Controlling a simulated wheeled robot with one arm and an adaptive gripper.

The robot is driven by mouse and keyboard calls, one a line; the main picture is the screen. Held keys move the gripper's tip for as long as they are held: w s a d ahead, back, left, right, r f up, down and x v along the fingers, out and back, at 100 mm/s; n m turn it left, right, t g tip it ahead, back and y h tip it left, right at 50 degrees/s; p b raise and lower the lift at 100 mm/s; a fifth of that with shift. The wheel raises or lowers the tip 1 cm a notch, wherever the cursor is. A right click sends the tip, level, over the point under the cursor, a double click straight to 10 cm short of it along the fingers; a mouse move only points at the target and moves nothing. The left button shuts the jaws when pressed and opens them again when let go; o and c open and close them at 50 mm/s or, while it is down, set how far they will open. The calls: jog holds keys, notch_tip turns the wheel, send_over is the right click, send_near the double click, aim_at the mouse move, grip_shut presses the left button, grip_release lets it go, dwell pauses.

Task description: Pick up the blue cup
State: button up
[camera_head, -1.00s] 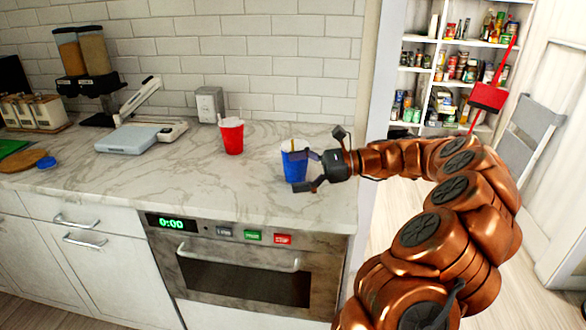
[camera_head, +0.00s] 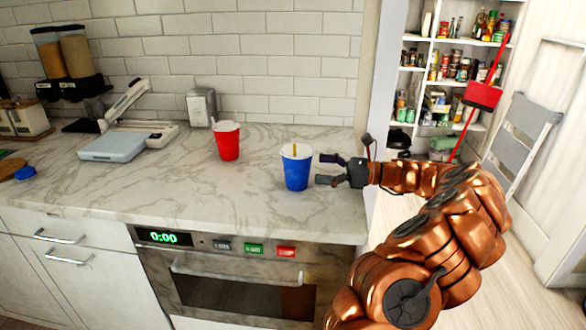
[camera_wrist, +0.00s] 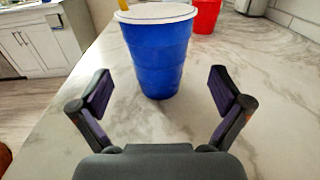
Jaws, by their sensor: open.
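The blue cup (camera_head: 296,172) stands upright on the marble counter, with a white lid or rim and a yellow straw. My gripper (camera_head: 322,170) is just to the right of it in the head view, with its fingers pointing left toward the cup. In the wrist view the blue cup (camera_wrist: 158,55) stands straight ahead, centred beyond the open fingers (camera_wrist: 160,92). The fingers are apart on either side, and nothing is between their tips. The gripper is not visibly touching the cup.
A red cup (camera_head: 228,142) stands to the left and behind, also visible in the wrist view (camera_wrist: 206,14). A metal dispenser (camera_head: 201,107) and a pale blue scale-like device (camera_head: 112,146) stand farther left. The counter (camera_head: 180,195) around the blue cup is clear; its right end is close.

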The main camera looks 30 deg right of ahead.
aim_at(297, 164)
jog(key=shift+r+x, duration=0.2)
jog(key=shift+x, duration=3.05)
jog(key=shift+s, duration=0.1)
jog(key=c, duration=0.9)
jog(key=shift+r, duration=0.1)
